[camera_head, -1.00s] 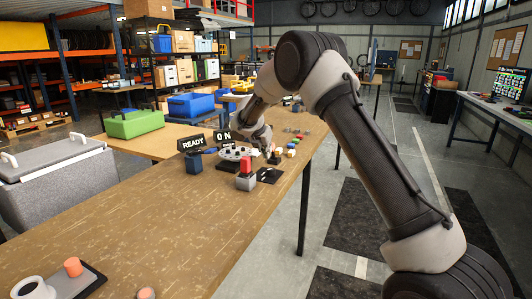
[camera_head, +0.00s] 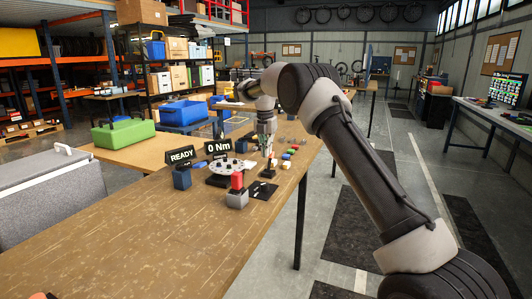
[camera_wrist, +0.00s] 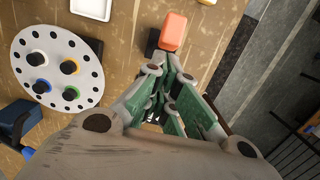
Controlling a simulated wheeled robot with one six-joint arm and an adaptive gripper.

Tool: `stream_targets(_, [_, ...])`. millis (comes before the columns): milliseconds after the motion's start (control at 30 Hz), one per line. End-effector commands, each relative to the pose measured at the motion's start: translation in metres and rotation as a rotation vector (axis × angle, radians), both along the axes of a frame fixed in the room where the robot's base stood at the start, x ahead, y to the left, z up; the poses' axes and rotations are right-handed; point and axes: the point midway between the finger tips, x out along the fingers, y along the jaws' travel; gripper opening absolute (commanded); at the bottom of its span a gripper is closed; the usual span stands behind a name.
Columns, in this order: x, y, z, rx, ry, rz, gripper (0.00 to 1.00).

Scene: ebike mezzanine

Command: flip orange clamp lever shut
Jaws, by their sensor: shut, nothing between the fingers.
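An orange block-shaped clamp lever (camera_wrist: 172,32) shows at the top of the wrist view, with a dark part beside its lower left end. My gripper (camera_wrist: 162,98) is shut and empty, its green-sided fingers just below the lever in that picture; a gap shows between them. I cannot make out the orange lever for certain in the head view.
The near tabletop (camera_head: 150,240) is clear.

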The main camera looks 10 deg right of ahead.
Motion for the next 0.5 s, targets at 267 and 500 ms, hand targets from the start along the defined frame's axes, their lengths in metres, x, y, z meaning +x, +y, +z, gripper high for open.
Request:
stream_targets(267, [0.000, 0.000, 0.001, -0.001, -0.001, 0.000, 0.00])
stream_targets(500, [0.000, 0.000, 0.011, -0.001, -0.003, -0.001, 0.00])
